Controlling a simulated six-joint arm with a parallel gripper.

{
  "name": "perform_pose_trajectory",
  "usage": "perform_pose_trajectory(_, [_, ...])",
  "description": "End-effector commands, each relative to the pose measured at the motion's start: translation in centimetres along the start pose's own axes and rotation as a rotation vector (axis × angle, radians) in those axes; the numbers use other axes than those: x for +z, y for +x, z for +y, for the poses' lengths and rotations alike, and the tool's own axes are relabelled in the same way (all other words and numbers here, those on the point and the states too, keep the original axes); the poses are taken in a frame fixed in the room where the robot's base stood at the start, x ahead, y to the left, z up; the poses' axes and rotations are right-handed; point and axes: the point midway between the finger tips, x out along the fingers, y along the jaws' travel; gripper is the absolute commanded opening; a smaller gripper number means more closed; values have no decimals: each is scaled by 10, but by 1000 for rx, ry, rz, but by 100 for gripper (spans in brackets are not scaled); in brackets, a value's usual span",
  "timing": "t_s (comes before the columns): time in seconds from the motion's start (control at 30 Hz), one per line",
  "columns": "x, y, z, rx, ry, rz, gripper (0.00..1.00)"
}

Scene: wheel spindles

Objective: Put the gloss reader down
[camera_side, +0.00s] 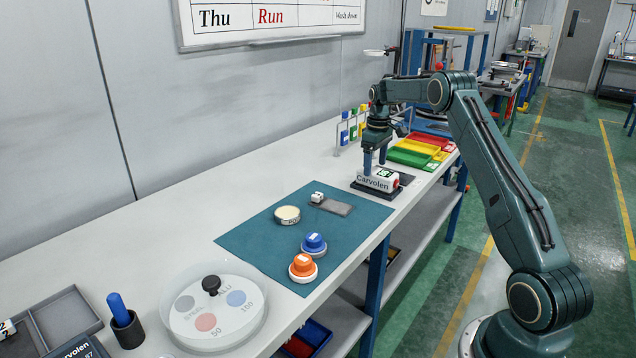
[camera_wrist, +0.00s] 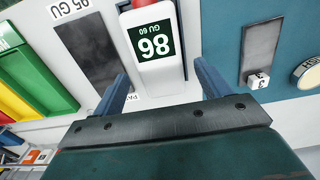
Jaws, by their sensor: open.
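The gloss reader (camera_side: 372,182) is a white box with a green display, a red end and "Carvolen" on its side. It is upright at the bench's far part, beyond the teal mat. The wrist view shows the reader (camera_wrist: 160,72) with its display reading 86, upside down. My gripper (camera_side: 374,160) is above the reader, fingers pointing down. In the wrist view my gripper (camera_wrist: 163,88) is open, with one finger on each side of the reader and visible gaps. The reader's underside is hidden, so I cannot tell exactly what it rests on.
A dark plate (camera_wrist: 88,45) lies beside the reader, towards the coloured trays (camera_side: 420,151). The teal mat (camera_side: 250,240) holds a grey panel (camera_side: 334,207), a round cream-topped piece (camera_side: 287,215), and blue (camera_side: 314,244) and orange (camera_side: 302,267) knobbed pieces. A bottle rack (camera_side: 350,128) stands behind.

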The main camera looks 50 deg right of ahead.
Motion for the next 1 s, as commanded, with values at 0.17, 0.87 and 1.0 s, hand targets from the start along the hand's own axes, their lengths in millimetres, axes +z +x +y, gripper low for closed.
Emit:
perform_pose_trajectory(0.17, [0, -31, 0, 2, 0, 3, 76])
perform_pose_trajectory(0.87, [0, -85, 0, 0, 0, 0, 76])
perform_pose_trajectory(1.0, [0, -85, 0, 0, 0, 0, 76])
